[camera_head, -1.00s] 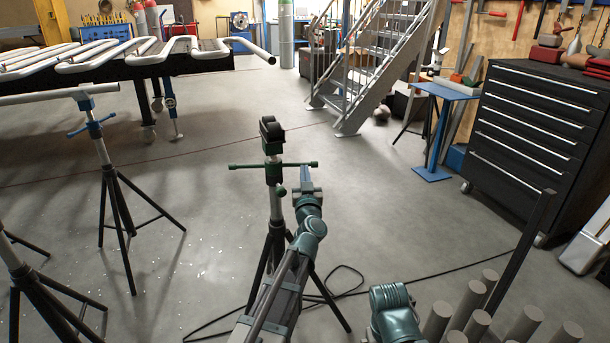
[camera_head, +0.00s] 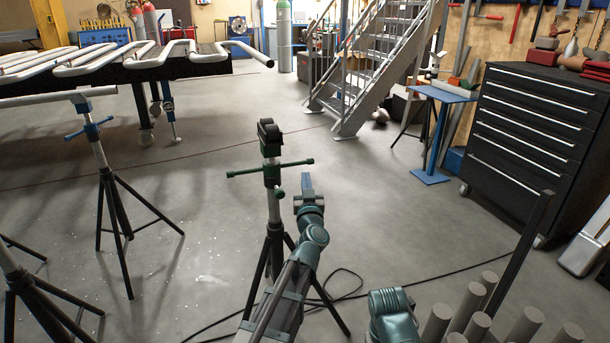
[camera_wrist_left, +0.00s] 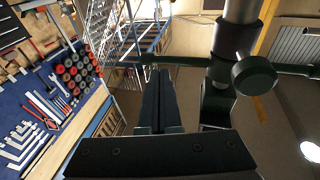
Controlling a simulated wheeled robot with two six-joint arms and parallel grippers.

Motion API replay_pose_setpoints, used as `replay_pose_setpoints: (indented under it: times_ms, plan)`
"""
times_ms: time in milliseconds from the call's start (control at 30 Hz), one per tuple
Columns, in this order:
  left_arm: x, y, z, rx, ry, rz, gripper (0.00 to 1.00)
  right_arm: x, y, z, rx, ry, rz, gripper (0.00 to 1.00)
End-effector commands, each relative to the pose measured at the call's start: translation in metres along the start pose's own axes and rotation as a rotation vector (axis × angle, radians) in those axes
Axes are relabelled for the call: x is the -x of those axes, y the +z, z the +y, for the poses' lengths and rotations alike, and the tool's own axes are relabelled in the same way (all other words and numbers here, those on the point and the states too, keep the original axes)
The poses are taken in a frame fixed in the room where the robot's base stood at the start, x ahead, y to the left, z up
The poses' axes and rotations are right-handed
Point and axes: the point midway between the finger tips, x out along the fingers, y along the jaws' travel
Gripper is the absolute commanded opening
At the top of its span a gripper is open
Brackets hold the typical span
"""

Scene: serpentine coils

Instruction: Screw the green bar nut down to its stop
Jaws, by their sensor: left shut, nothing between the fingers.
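The green bar nut (camera_head: 271,172) is a hub with a long cross bar on the post of a black tripod stand. In the head view its bar slants, left end lower and nearer. My left gripper (camera_head: 306,182) is just below the bar's right end, fingers shut and empty. In the left wrist view the shut fingers (camera_wrist_left: 158,78) reach the bar's left arm (camera_wrist_left: 178,61) in the picture; I cannot tell whether they touch. A round green knob (camera_wrist_left: 255,75) hides part of the hub there.
The stand's dark green head (camera_head: 269,138) is above the nut. Another stand with a blue bar (camera_head: 89,130) holds a pipe at left. Serpentine coils (camera_head: 110,60) lie on a dark table behind. Grey cylinders (camera_head: 470,305) stand at lower right, and a cable (camera_head: 400,275) crosses the floor.

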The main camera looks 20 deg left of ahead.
Motion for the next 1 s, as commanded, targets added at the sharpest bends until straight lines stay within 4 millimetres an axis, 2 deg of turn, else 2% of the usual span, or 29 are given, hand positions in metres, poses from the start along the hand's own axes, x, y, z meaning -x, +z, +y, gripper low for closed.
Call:
replay_pose_setpoints:
  times_ms: [33,100,300,400,600,833,933,1000]
  plan:
    - [0.019,0.002,-0.002,0.002,0.001,0.0,0.0,-0.005,0.0,-0.001,0.001,0.0,0.0,0.97]
    - [0.034,0.002,-0.001,0.001,0.003,-0.001,0.0,-0.008,-0.001,-0.001,0.001,-0.001,0.001,0.97]
    - [0.071,0.001,-0.001,0.001,0.002,-0.001,0.0,-0.015,-0.001,-0.002,0.003,-0.002,0.001,0.97]
    - [0.084,0.001,-0.001,0.001,0.001,0.0,0.0,-0.017,-0.001,-0.002,0.003,-0.002,0.001,0.97]
    - [0.096,0.001,-0.001,0.001,0.0,-0.001,0.0,-0.019,-0.001,-0.003,0.004,-0.003,0.001,0.97]
    - [0.097,0.001,0.003,0.002,0.019,-0.003,0.0,-0.019,-0.001,-0.003,0.004,-0.003,0.001,0.97]
    - [0.097,0.004,0.018,0.005,0.098,-0.018,0.0,-0.019,-0.001,-0.003,0.004,-0.003,0.001,0.97]
    - [0.099,0.01,0.035,0.01,0.19,-0.046,0.0,-0.019,-0.001,-0.003,0.004,-0.003,0.001,0.97]
